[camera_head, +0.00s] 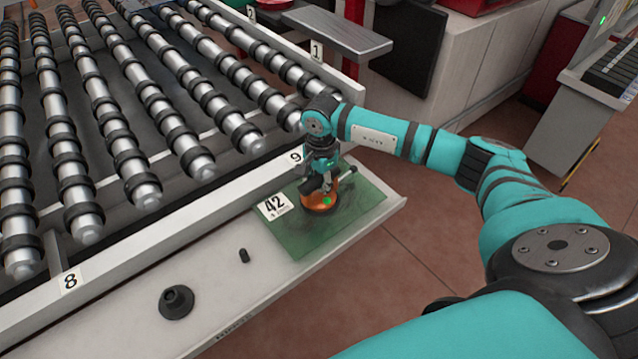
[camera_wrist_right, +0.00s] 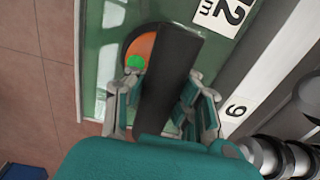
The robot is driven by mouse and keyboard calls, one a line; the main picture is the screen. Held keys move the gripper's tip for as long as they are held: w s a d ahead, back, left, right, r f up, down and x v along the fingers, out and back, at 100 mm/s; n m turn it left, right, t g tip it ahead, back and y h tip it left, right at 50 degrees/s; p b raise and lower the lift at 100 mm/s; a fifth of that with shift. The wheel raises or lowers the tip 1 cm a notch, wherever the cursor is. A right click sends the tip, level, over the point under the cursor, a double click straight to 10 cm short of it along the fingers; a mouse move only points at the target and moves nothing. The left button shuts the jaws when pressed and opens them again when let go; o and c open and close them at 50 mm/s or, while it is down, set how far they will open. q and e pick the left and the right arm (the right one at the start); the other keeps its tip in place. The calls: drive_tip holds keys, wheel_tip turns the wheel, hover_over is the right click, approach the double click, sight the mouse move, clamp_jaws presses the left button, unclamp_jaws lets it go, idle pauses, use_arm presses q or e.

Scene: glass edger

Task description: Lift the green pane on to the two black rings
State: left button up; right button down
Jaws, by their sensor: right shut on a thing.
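The green pane (camera_head: 352,212), labelled 42, lies flat at the right end of the pale ledge in front of the roller bed; it also shows in the wrist view (camera_wrist_right: 99,50). An orange suction lifter (camera_head: 318,201) with a green dot sits on the pane. My right gripper (camera_head: 323,178) is shut on the lifter's black handle, which crosses between its fingers in the wrist view (camera_wrist_right: 168,75). I cannot tell any gap between pane and ledge. Many black rings (camera_head: 133,164) sit on the rollers; which two are meant is unclear. My left gripper is out of view.
A black cone-shaped part (camera_head: 176,302) and a small black peg (camera_head: 244,255) stand on the ledge (camera_head: 110,330) left of the pane. The white rail (camera_head: 190,220), with number tags 8 and 9, separates ledge and rollers. A grey shelf (camera_head: 335,30) is behind.

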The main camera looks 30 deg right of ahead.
drive_tip(key=c, duration=1.2)
unclamp_jaws()
drive_tip(key=shift+r, duration=0.1)
drive_tip(key=shift+o, duration=0.4)
drive_tip(key=shift+s+f, duration=0.15)
drive_tip(key=shift+f, duration=0.1)
wheel_tip(320, 180, up, 12)
drive_tip(key=shift+s+r, duration=0.1)
drive_tip(key=shift+r, duration=0.1)
